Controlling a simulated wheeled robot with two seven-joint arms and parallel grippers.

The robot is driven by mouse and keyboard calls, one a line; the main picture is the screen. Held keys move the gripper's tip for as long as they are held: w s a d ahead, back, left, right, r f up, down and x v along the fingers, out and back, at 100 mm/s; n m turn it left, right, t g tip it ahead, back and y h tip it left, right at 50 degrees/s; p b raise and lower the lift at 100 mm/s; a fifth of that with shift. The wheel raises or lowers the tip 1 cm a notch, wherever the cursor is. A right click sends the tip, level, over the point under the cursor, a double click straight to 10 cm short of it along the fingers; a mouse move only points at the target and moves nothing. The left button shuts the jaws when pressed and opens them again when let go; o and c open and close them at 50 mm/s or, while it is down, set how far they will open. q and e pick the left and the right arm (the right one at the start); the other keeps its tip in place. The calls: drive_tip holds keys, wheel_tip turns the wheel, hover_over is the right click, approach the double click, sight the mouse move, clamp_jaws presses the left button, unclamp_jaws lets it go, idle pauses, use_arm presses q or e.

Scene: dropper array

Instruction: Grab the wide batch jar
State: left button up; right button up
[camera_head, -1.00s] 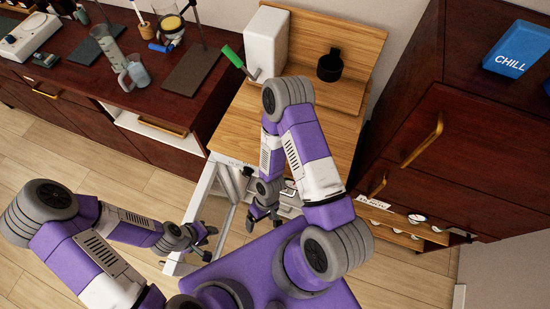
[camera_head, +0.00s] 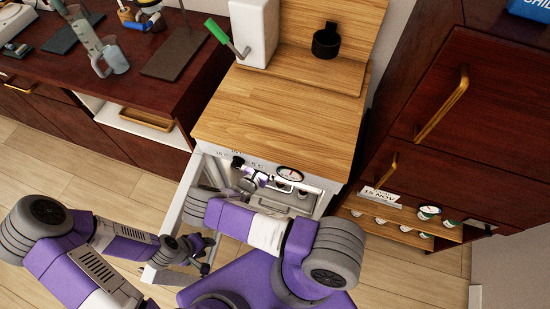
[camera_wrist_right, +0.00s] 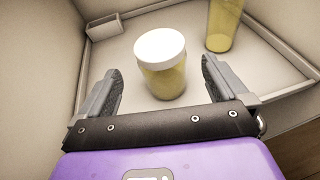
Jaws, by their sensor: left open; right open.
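A wide jar (camera_wrist_right: 162,66) with a white lid and pale yellow contents stands upright on a light tray floor (camera_wrist_right: 122,55) in the right wrist view. My right gripper (camera_wrist_right: 162,88) is open, with one finger on each side of the jar's near part; I see gaps between fingers and jar. In the head view my right arm reaches into the open drawer or bay under the wooden counter, and I cannot make out the jar there. My left gripper (camera_head: 203,258) is open and empty, low beside the white frame.
A taller, narrower yellow container (camera_wrist_right: 222,24) stands behind and right of the jar. Tray walls bound the space, with a small box (camera_wrist_right: 103,27) in the back left corner. The wooden counter (camera_head: 280,115) is above. A dark cabinet (camera_head: 440,130) stands right.

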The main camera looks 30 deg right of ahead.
drive_tip(key=b+x, duration=0.1)
drive_tip(key=x, duration=0.4)
drive_tip(key=shift+s+a, duration=0.1)
drive_tip(key=c, duration=1.2)
drive_tip(key=shift+c, duration=0.6)
drive_tip(key=shift+r, duration=0.1)
